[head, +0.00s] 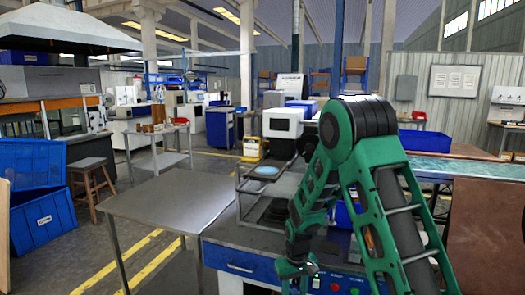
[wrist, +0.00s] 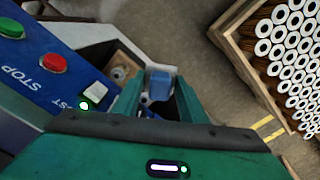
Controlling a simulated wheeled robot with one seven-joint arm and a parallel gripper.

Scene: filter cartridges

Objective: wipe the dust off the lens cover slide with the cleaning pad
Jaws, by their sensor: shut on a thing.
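My gripper (head: 297,270) hangs low at the front of the machine bench in the head view. In the wrist view my gripper (wrist: 158,100) has its two green fingers on either side of a small blue block (wrist: 160,84), and it is shut on this block, which seems to be the cleaning pad. Its lower part is hidden by the gripper body. I cannot make out the lens cover slide or any dust for certain. A pale blue disc (head: 265,170) lies on a grey rack behind my gripper.
A control panel (wrist: 38,75) with a red STOP button is close to my gripper. A bare metal table (head: 170,205) stands to the left. Blue crates (head: 40,222) are at far left. In the wrist view, a wooden crate (wrist: 240,30) holds many white-ended cartridges.

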